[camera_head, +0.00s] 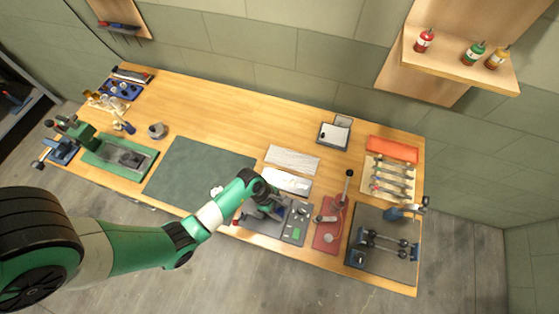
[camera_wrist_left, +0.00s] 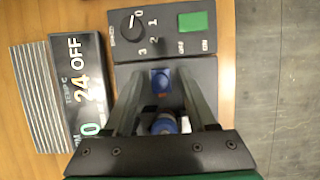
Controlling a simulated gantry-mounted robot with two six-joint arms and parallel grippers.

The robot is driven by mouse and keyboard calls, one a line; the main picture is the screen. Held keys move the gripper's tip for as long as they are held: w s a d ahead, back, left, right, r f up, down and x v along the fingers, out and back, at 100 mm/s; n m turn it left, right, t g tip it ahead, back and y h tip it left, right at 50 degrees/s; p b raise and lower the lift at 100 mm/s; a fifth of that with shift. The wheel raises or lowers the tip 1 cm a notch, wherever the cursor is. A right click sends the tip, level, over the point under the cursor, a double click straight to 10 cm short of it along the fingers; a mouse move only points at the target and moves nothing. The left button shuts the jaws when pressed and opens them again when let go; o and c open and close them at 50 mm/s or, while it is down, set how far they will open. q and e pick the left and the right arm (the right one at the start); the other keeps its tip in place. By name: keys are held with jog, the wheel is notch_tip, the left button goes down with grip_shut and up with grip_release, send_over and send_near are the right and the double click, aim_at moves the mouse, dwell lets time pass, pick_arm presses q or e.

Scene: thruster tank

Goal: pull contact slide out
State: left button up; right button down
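My left gripper (camera_head: 272,209) reaches down over a dark grey control unit (camera_head: 296,222) near the bench's front edge. In the left wrist view its two fingers (camera_wrist_left: 161,72) are apart, with a gap between the tips. A small blue piece (camera_wrist_left: 161,79) on the unit's dark surface lies between the fingertips in that view, and I see no clear contact. A round blue part (camera_wrist_left: 162,124) shows between the fingers, nearer the wrist. I cannot tell which part is the contact slide. The unit has a numbered knob (camera_wrist_left: 133,24) and a green button (camera_wrist_left: 193,21). My right gripper does not show.
A display reading "24 OFF" (camera_wrist_left: 80,75) and a ribbed metal piece (camera_wrist_left: 42,98) lie beside the unit. A red-based press (camera_head: 329,225) and a grey tray with dark fittings (camera_head: 358,266) stand to the right.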

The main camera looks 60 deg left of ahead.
pick_arm(q)
jog(key=p+v, duration=0.3)
jog(key=v, duration=0.8)
jog(key=shift+r, duration=0.25)
jog(key=shift+s+a, duration=0.1)
